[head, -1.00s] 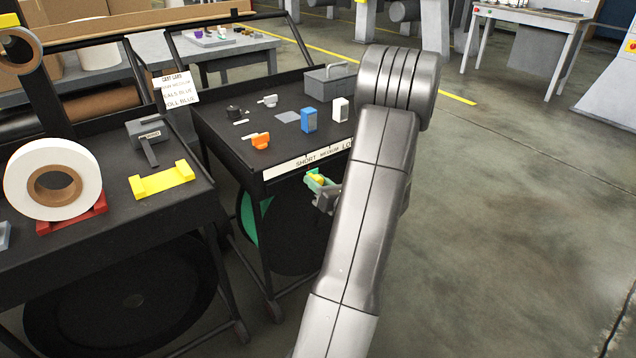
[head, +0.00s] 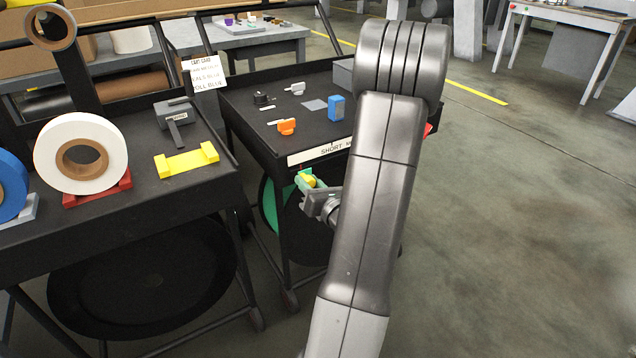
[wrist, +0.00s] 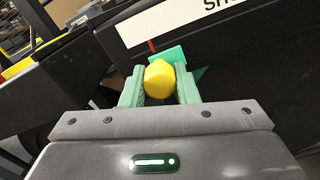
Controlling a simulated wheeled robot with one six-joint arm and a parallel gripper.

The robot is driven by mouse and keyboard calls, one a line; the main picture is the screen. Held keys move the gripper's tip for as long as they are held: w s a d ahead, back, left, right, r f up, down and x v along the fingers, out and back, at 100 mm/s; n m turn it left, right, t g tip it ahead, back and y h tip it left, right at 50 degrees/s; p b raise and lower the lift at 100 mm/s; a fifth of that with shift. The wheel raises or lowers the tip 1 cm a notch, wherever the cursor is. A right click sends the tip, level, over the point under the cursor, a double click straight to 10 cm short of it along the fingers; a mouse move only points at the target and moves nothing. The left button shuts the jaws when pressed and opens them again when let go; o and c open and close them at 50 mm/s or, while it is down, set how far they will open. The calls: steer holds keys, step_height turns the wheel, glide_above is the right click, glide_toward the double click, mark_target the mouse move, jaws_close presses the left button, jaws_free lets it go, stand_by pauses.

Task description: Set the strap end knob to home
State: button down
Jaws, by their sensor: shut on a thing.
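A yellow knob (wrist: 159,79) sits between the two green fingers of my gripper (wrist: 160,88), which is shut on it.
A green strap coil (head: 270,206) hangs below the cart top (head: 250,120). On top lie an orange clip (head: 287,127), a blue block (head: 336,108) and small parts. A left cart holds a white roll (head: 112,150) and yellow bracket (head: 190,160). Floor at right is open.

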steer(key=shift+s+a, duration=0.1)
steer(key=shift+s, duration=0.05)
steer(key=c, duration=1.1)
jaws_free()
steer(key=shift+a, duration=0.15)
steer(key=shift+s+d, duration=0.2)
steer(key=shift+d, duration=0.05)
steer(key=p+v, duration=0.1)
steer(key=v, duration=1.2)
steer(key=shift+s, duration=0.15)
steer(key=b+x, duration=0.1)
steer(key=x, duration=1.2)
steer(key=shift+w+a, duration=0.15)
steer(key=shift+w, duration=0.25)
